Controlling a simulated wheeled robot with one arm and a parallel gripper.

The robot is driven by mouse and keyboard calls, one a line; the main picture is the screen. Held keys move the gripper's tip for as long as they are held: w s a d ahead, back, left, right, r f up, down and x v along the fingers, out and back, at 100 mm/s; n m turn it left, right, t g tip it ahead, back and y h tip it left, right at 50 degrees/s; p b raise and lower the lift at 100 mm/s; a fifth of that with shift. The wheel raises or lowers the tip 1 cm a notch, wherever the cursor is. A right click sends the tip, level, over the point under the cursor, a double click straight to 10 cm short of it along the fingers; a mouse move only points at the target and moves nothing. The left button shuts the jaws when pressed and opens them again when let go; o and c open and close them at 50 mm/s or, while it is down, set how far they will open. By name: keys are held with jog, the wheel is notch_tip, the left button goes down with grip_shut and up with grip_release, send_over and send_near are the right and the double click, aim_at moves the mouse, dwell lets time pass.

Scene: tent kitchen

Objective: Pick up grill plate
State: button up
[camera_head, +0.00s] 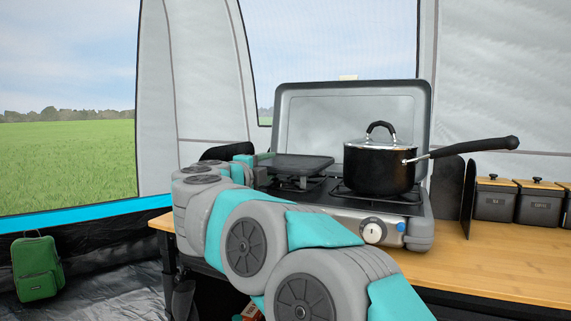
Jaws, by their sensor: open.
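The grill plate (303,163) is a dark, flat, square plate. It sits over the left burner of the camping stove (343,208). My arm reaches across the front of the stove from the lower right. My gripper (262,157) is at the left edge of the plate, small in the view and mostly hidden behind my arm's links. It is open. I cannot tell whether its fingers touch the plate or stand around its edge. The plate's left end is partly hidden.
A black saucepan (378,168) with a glass lid stands on the right burner, its long handle pointing right. The stove's raised lid (345,115) stands behind. Several dark canisters (494,202) are on the right of the wooden table (500,262). A green backpack (37,268) is at far left.

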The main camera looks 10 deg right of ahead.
aim_at(279, 163)
jog(key=shift+f+x, duration=0.15)
jog(key=shift+x, duration=1.2)
jog(key=shift+f+x, duration=0.15)
jog(key=shift+x, duration=1.2)
jog(key=shift+s+d, duration=0.15)
grip_shut()
jog(key=shift+f, duration=0.2)
